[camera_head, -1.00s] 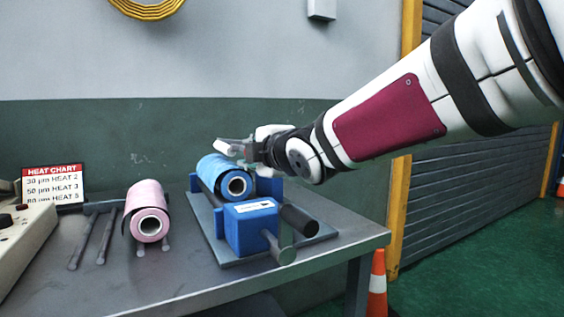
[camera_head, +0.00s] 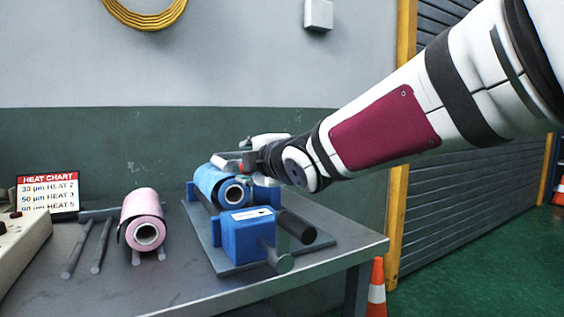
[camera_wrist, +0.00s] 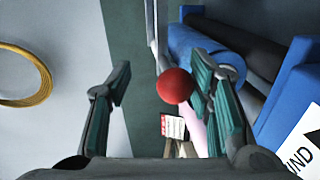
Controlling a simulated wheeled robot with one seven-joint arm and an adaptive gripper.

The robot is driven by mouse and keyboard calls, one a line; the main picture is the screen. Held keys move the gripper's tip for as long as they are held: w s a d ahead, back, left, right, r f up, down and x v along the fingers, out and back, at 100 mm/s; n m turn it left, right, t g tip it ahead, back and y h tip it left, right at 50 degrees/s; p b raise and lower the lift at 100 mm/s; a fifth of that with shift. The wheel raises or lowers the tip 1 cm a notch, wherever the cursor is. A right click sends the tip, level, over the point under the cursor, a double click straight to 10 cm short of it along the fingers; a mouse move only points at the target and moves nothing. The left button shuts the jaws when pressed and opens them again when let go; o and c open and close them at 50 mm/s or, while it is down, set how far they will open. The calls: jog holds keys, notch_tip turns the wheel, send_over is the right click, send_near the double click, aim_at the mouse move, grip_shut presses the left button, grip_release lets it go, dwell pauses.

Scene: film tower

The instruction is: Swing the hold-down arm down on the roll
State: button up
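The blue film roll (camera_head: 212,183) lies in a blue cradle on the bench, with its core end toward the camera. In the wrist view the roll (camera_wrist: 200,45) is at upper right. A red ball knob (camera_wrist: 175,85) shows between my gripper's fingers, closer to the right finger. A thin pale bar (camera_wrist: 152,25) runs above the knob and looks like the hold-down arm. Whether they join is unclear.
The blue block (camera_head: 248,235) with a dark roller and a grey handle stands at the front of the machine plate. A pink roll (camera_head: 143,218) lies on rods to the left. A heat chart (camera_head: 47,194) and a beige control box (camera_head: 18,230) are farther left.

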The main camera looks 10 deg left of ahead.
jog(key=shift+s+d+r, duration=0.1)
jog(key=v, duration=1.1)
jog(key=shift+s+d, duration=0.2)
jog(key=shift+s, duration=0.15)
